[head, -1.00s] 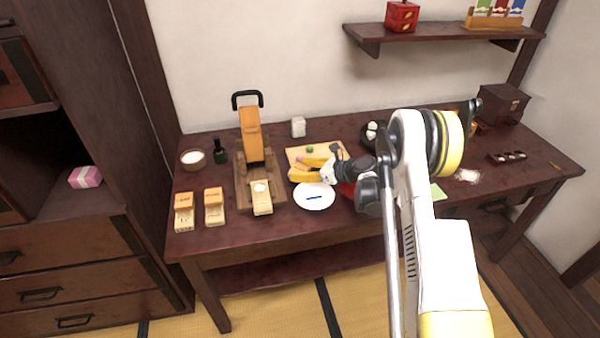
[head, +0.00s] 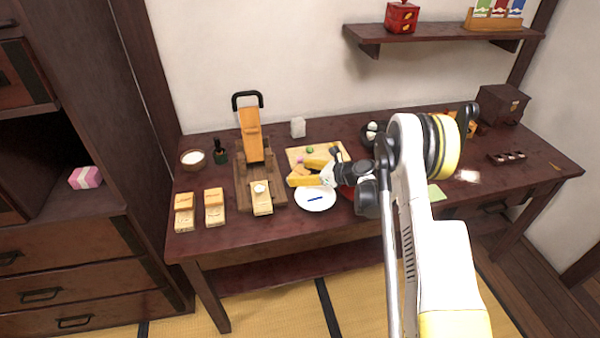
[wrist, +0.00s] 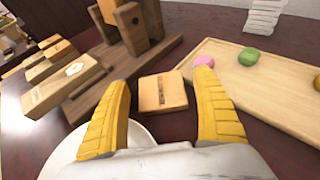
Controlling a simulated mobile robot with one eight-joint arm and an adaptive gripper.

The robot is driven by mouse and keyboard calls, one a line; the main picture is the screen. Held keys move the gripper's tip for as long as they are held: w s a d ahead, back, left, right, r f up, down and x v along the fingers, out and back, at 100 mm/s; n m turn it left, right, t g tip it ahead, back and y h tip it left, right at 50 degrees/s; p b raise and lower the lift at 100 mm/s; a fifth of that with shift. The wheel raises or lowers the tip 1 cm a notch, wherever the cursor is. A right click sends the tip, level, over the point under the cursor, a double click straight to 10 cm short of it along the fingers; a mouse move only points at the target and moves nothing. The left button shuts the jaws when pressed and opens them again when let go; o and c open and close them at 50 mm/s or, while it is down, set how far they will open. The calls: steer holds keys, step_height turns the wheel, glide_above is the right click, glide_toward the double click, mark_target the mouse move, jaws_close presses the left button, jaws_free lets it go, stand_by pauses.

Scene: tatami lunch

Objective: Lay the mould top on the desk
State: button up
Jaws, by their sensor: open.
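The mould top, a small light-wood block with a dark mark on its face (wrist: 163,92), lies flat on the dark desk (wrist: 150,65) between the press base and the wooden board. In the head view it shows partly (head: 299,171) between my yellow fingers. My gripper (wrist: 160,100) is open, its fingers on either side of the block and apart from it in the wrist view. The mould bottom (head: 262,203) with a pale round filling sits at the front of the wooden press (head: 250,138); it also shows in the wrist view (wrist: 62,88).
Two more moulds (head: 184,220) (head: 214,215) stand at the left.

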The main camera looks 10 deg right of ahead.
steer(key=shift+r, duration=0.25)
steer(key=p+v, duration=0.1)
steer(key=v, duration=0.3)
steer(key=p+v, duration=0.1)
steer(key=v, duration=0.3)
steer(key=p+v, duration=0.2)
steer(key=v, duration=0.1)
steer(key=shift+s+d+r, duration=0.1)
steer(key=shift+s+r, duration=0.05)
steer(key=shift+r, duration=0.4)
steer(key=shift+s+r, duration=0.15)
steer(key=shift+r, duration=0.15)
steer(key=s+a+r+n+g+h, duration=0.1)
steer(key=s+a+r+n+h, duration=0.1)
steer(key=s+a+r+n, duration=0.5)
steer(key=s+a+r+n+g+h, duration=0.1)
steer(key=s+r+n+g+h, duration=0.25)
steer(key=r, duration=0.65)
steer(key=s+r+n+t+h, duration=0.1)
steer(key=s+r+n+h, duration=0.1)
steer(key=s+n, duration=0.6)
steer(key=s+r+n+t+h, duration=0.1)
steer(key=s+r+n+h, duration=0.1)
steer(key=s+n, duration=0.6)
steer(key=s, duration=0.7)
steer(key=shift+s+d, duration=0.15)
steer(key=shift+s, duration=0.25)
